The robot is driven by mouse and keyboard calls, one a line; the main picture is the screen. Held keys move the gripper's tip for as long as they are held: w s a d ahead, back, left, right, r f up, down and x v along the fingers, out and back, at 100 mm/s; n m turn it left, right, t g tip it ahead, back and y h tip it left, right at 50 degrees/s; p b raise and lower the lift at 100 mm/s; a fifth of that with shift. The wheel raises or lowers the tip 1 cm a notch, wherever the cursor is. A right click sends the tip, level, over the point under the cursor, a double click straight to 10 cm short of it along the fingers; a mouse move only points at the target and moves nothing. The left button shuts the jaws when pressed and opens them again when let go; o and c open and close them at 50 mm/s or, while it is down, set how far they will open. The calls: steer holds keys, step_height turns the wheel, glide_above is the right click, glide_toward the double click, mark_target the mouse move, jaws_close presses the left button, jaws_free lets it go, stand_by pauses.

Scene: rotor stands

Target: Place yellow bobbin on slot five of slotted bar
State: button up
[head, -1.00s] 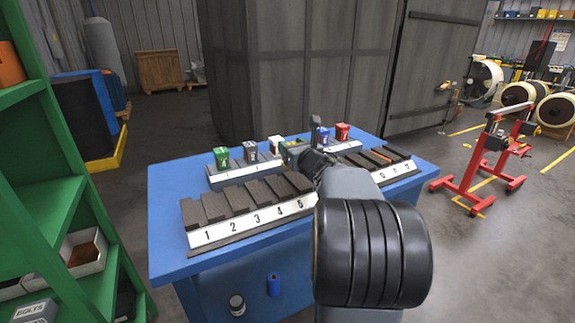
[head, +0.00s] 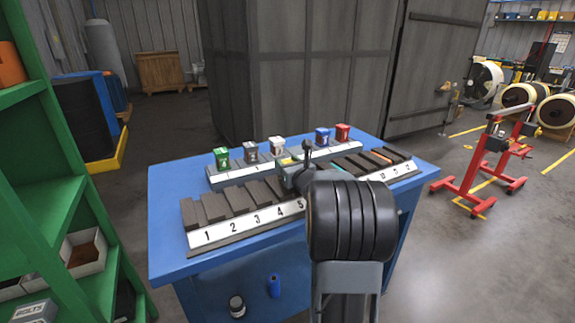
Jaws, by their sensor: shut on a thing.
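The dark slotted bar (head: 249,222) runs along the front of the blue table, with a white number strip. My gripper (head: 291,168) is over the middle of the table, between the slotted bar and the rear rack, mostly hidden by my own wrist. It is shut on the yellow bobbin (head: 286,161), of which only a small yellow patch shows. Whether the bobbin touches anything cannot be seen.
A rear rack (head: 232,174) holds green (head: 221,157), grey (head: 250,151), white (head: 277,146), blue (head: 322,137) and red (head: 342,133) bobbins. A green shelf (head: 60,205) stands left and a red stand (head: 485,165) right. The blue table (head: 168,220) has bare top at its left.

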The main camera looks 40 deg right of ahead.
steer(key=shift+f+b, duration=0.15)
steer(key=shift+b, duration=0.25)
steer(key=o, duration=1.1)
steer(key=shift+c, duration=0.2)
steer(key=shift+r+p, duration=0.2)
steer(key=shift+p, duration=0.15)
steer(key=shift+s, duration=0.2)
steer(key=s+a+b, duration=0.1)
steer(key=s, duration=1)
steer(key=shift+s+a, duration=0.3)
steer(key=shift+a, duration=0.05)
